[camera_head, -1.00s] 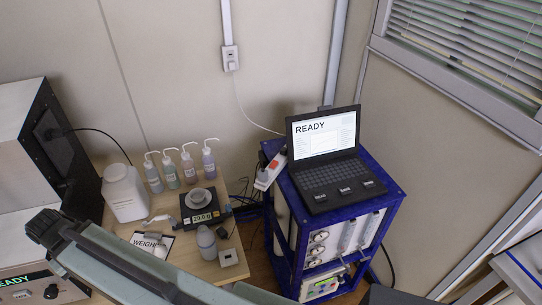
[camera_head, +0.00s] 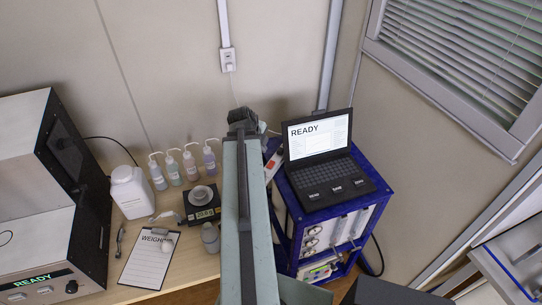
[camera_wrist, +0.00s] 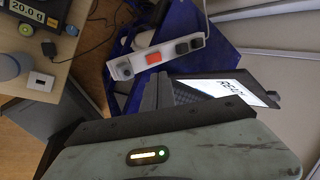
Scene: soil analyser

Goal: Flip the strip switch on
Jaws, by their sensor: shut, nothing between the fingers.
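The white power strip (camera_wrist: 124,71) lies along the edge of the blue frame in the wrist view, with a red switch (camera_wrist: 153,58) among dark sockets. I cannot tell the switch's position. In the head view the strip (camera_head: 270,173) shows at the left side of the blue cart, partly hidden by my arm. My gripper (camera_head: 242,117) is raised in front of the wall, left of the strip in the picture.
A laptop (camera_head: 318,137) reading READY stands on the blue cart (camera_head: 375,193), just right of the strip. A wooden table (camera_head: 195,268) at left holds bottles, a scale (camera_head: 202,214) and a clipboard (camera_head: 150,262). Cables (camera_wrist: 93,45) hang between table and cart.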

